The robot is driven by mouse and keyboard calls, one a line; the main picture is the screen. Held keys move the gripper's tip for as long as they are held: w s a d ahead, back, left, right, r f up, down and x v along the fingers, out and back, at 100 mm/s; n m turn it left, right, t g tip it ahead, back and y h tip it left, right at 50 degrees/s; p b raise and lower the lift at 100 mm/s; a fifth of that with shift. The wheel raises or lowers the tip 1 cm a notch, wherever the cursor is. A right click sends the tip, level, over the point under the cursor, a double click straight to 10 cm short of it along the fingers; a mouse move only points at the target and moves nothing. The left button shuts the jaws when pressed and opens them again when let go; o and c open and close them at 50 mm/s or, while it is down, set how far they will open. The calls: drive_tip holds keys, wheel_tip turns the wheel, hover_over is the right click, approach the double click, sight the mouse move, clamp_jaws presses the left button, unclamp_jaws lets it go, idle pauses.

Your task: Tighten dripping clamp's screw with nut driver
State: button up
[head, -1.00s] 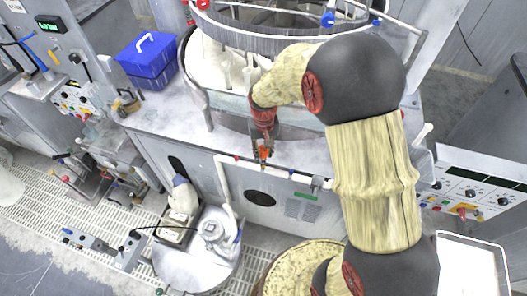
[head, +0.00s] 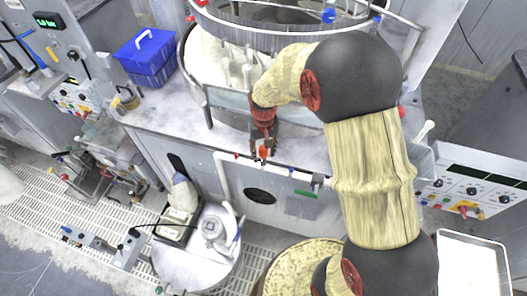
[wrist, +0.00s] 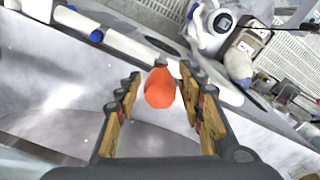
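My gripper (head: 262,156) is over the front edge of the bench, pointing down. In the wrist view its two fingers (wrist: 160,92) stand apart, with an orange handle (wrist: 160,88) between them. A gap shows on both sides of the handle. The handle looks like that of the nut driver; its shaft is hidden. The orange also shows in the head view (head: 263,152). A white pipe (head: 223,178) runs along the bench front below my gripper, with small coloured collars and a grey fitting (head: 318,181). I cannot tell which is the dripping clamp, and no drip or screw is distinguishable.
A large round vat (head: 205,75) stands behind my gripper on the bench. A blue box (head: 148,56) sits at the back left. A control panel (head: 470,192) is at right.

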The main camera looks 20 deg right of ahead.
drive_tip(key=shift+o, duration=0.7)
drive_tip(key=shift+r, duration=0.1)
drive_tip(key=shift+r, duration=0.3)
wheel_tip(320, 180, up, 11)
drive_tip(key=shift+r, duration=0.1)
drive_tip(key=shift+r, duration=0.15)
